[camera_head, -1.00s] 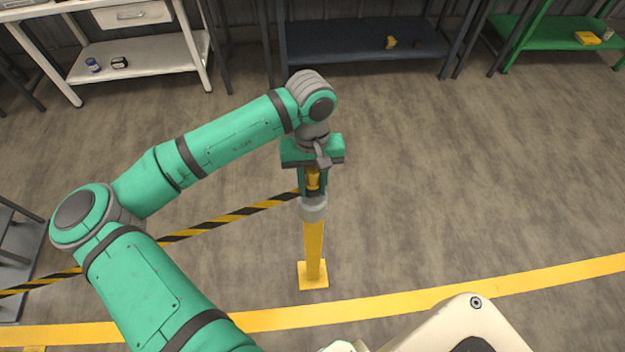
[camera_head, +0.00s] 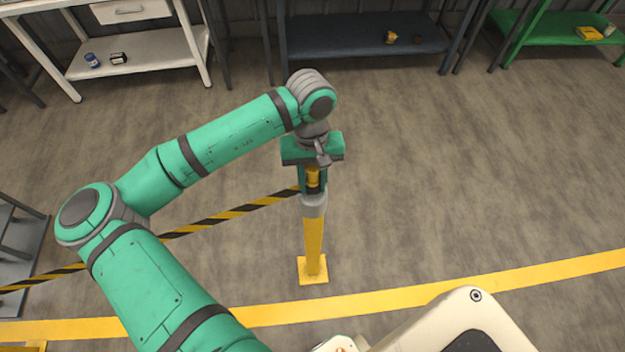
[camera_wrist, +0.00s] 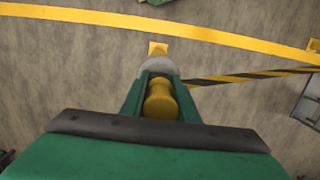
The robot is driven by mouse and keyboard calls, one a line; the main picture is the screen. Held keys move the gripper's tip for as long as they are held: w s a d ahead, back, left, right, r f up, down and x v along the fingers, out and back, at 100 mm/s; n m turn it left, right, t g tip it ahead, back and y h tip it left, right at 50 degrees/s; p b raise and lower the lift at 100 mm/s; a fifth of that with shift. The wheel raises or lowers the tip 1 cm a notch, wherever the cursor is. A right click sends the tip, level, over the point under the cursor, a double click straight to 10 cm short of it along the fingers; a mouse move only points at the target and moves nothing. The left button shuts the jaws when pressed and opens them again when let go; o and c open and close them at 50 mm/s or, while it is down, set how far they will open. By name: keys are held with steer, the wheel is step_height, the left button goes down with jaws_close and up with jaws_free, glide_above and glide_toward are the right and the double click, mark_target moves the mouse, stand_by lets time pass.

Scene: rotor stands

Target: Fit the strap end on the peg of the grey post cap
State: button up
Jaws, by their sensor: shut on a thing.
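The yellow post (camera_head: 313,240) stands upright on a square yellow foot, with a grey cap (camera_head: 314,207) on top. My gripper (camera_head: 313,186) points down right over the cap. It is shut on the yellow strap end (camera_head: 313,178), which also shows between the fingers in the wrist view (camera_wrist: 160,99). The black-and-yellow strap (camera_head: 225,216) runs from the strap end down to the left. The strap end's lower part meets the top of the cap in the picture. The peg is hidden, so I cannot tell whether the end is around it. In the wrist view the grey cap (camera_wrist: 157,65) shows just beyond the fingers.
A yellow floor line (camera_head: 400,300) crosses in front of the post. A white bench (camera_head: 140,56), a dark blue shelf (camera_head: 360,38) and a green shelf (camera_head: 550,30) stand at the back. The floor right of the post is clear.

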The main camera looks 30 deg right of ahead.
steer(key=shift+f, duration=0.3)
steer(key=o, duration=1.2)
steer(key=shift+o, duration=0.2)
steer(key=shift+r, duration=0.1)
steer(key=r, duration=0.7)
steer(key=w+r, duration=0.1)
steer(key=r, duration=0.2)
steer(key=shift+w+d+r, duration=0.1)
steer(key=shift+d+r, duration=0.15)
steer(key=shift+d, duration=0.05)
